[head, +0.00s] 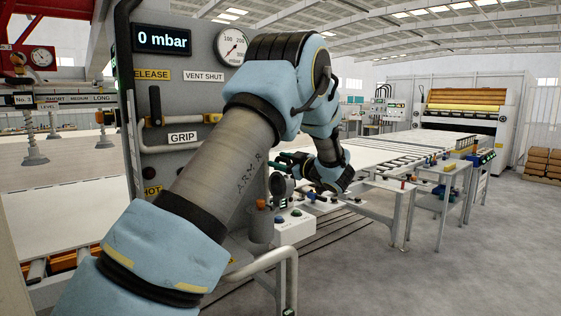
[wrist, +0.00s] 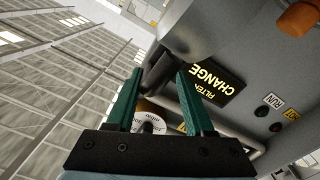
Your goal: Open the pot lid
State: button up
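My gripper (wrist: 160,72) is open in the wrist view, its two green fingers apart with a clear gap. In the head view my gripper (head: 287,160) is small and partly hidden behind my own arm, beside the front of the grey panel. A grey cylinder (wrist: 195,28), perhaps the pot, stands just beyond the fingertips in the wrist view; I cannot make out its lid. A round cream label (wrist: 153,112) and a dark part show between the fingers. In the head view a grey cylinder with an orange top (head: 260,222) stands below my gripper; I cannot tell whether it is the same one.
The grey panel (head: 170,100) carries a 0 mbar display (head: 163,40) and a gauge (head: 232,46). A lit filter change sign (wrist: 212,84) is close right of the fingers. A bent grey rail (head: 265,268) stands low in front. Open floor lies at right.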

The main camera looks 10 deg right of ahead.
jog(key=b+v, duration=0.4)
jog(key=v, duration=0.6)
jog(key=shift+s, duration=0.35)
jog(key=shift+d, duration=0.2)
